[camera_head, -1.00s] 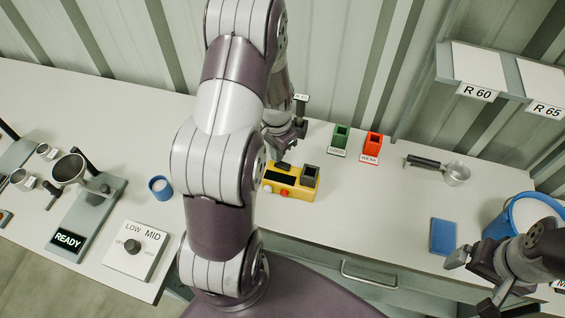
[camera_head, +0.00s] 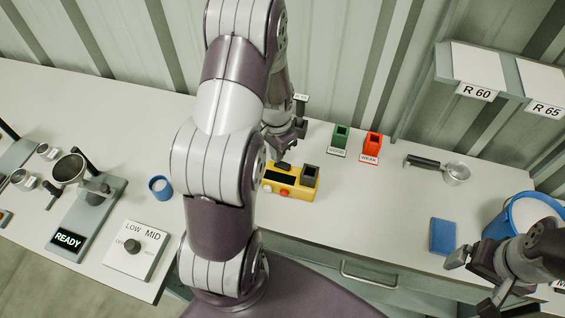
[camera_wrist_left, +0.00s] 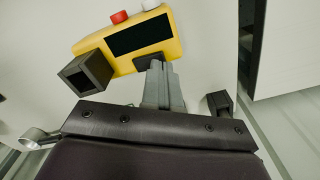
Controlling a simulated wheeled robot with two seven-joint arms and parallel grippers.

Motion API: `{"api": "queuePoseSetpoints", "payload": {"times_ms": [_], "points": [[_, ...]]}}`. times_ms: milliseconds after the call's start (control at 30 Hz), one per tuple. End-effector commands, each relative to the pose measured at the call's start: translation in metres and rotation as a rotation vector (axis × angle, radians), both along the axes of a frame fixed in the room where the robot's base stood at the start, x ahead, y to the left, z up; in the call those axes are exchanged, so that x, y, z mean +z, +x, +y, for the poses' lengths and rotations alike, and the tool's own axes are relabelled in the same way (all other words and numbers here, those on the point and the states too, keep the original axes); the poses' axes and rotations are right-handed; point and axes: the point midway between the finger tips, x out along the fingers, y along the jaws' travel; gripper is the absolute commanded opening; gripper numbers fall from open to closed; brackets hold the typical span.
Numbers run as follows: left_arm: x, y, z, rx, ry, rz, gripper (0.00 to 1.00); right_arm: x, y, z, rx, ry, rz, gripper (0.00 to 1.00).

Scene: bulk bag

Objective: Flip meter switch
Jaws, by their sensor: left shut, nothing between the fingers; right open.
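The yellow meter (camera_head: 307,193) sits on the white table in the middle of the head view. It has a dark screen, a dark square socket, a red button (camera_head: 284,193) and a white button. In the left wrist view the meter (camera_wrist_left: 170,47) shows its dark screen, the red button (camera_wrist_left: 119,17) and the white button. My left gripper (camera_head: 284,166) is shut and empty at the meter's back edge. Its fingertips (camera_wrist_left: 150,62) overlap a dark part on that edge; touch cannot be told. My right gripper (camera_head: 465,262) is open at the right, by the blue bucket.
A green holder (camera_head: 341,134) and a red holder (camera_head: 374,142) stand behind the meter. A portafilter (camera_head: 455,173), a blue block (camera_head: 443,236) and a blue bucket (camera_head: 497,225) of white material are at right. A dial box (camera_head: 148,262) and a READY scale (camera_head: 105,210) are at left.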

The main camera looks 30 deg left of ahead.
Motion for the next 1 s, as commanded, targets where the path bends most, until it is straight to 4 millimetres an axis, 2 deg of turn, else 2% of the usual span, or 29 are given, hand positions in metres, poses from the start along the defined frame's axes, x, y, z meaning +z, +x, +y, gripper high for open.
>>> {"api": "queuePoseSetpoints", "payload": {"times_ms": [1000], "points": [[-0.011, 0.000, 0.000, 0.000, 0.000, 0.000, 0.00, -0.007, 0.000, 0.000, 0.000, 0.000, 0.000, 0.97]]}}
